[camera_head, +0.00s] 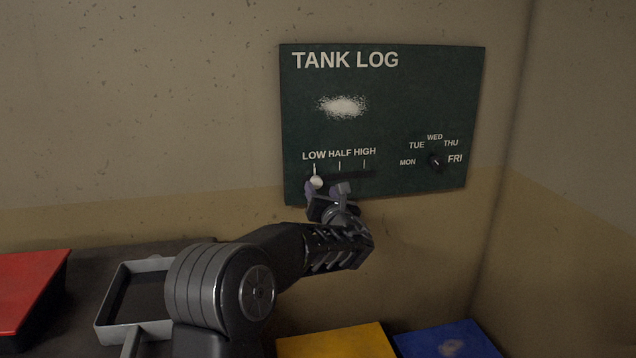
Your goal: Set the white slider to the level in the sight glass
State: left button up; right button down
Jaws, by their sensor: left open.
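The dark green TANK LOG board (430,85) is on the wall ahead. The white slider (316,182) is a round knob at the left end of a dark horizontal slot (352,174), under the LOW mark. HALF and HIGH marks stand to its right. My left gripper (327,187) is open, its fingertips at the slot, one close by the knob and the other to its right. I cannot tell whether a finger touches the knob. My right gripper is not in view. I see no sight glass in this view.
A black dial (435,160) with weekday labels is at the board's lower right. A white smudge (343,106) marks the board. Below are a red-topped thing (30,290), a grey tray (112,310), a yellow top (335,343) and a blue top (450,342). The wall corner is at right.

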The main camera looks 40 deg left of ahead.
aim_at(317, 183)
pick_arm(q)
jog(key=shift+p+x, duration=0.6)
jog(key=shift+x, duration=1.75)
jog(key=shift+c, duration=0.2)
grip_shut()
